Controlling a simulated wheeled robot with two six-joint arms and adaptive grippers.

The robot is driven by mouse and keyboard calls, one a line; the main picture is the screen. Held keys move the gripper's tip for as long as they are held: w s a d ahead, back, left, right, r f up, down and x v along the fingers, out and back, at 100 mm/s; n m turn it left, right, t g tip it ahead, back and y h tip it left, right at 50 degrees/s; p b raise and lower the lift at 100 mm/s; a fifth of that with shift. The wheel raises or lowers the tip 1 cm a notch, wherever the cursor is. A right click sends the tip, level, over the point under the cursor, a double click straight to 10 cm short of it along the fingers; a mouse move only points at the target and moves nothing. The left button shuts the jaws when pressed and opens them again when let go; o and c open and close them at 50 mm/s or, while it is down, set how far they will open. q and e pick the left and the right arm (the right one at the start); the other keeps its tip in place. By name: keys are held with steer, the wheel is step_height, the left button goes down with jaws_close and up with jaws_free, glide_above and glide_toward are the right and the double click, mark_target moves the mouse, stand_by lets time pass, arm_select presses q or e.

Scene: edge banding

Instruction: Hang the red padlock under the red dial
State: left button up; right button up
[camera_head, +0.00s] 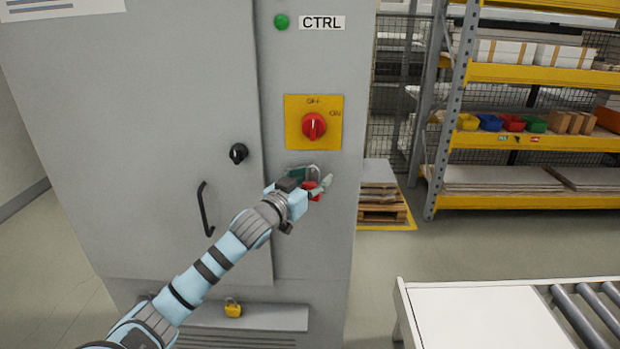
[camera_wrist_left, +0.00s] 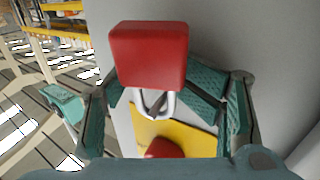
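The red dial (camera_head: 313,126) sits on a yellow plate on the cabinet's right panel; part of it also shows in the left wrist view (camera_wrist_left: 165,148). The red padlock (camera_head: 311,191) is upright just below the plate, shackle up, partly covered by my left gripper (camera_head: 314,180). In the left wrist view the padlock body (camera_wrist_left: 150,55) looms large between my teal fingers, its shackle pointing toward the plate. The fingers look spread, with a gap beside the padlock. Whether the shackle is on a hook is not clear. My right gripper is not visible.
A yellow padlock (camera_head: 233,309) is on the ledge (camera_head: 275,318) low on the cabinet. A black door handle (camera_head: 206,209) and black knob (camera_head: 238,153) are left of my gripper. A roller conveyor (camera_head: 480,315) stands at lower right; shelving (camera_head: 530,130) stands behind.

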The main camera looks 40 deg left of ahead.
arm_select(q)
steer(key=o, duration=0.3)
steer(key=shift+w+f, duration=0.25)
steer(key=shift+o, duration=0.3)
steer(key=shift+w+a+f, duration=0.1)
steer(key=shift+w+f, duration=0.1)
steer(key=shift+w, duration=0.1)
steer(key=shift+s+a, duration=0.2)
steer(key=shift+s, duration=0.3)
steer(key=s, duration=0.6)
steer(key=shift+s+d, duration=0.2)
steer(key=shift+d, duration=0.15)
steer(key=shift+s+d, duration=0.15)
steer(key=shift+s, duration=0.15)
steer(key=shift+w, duration=0.1)
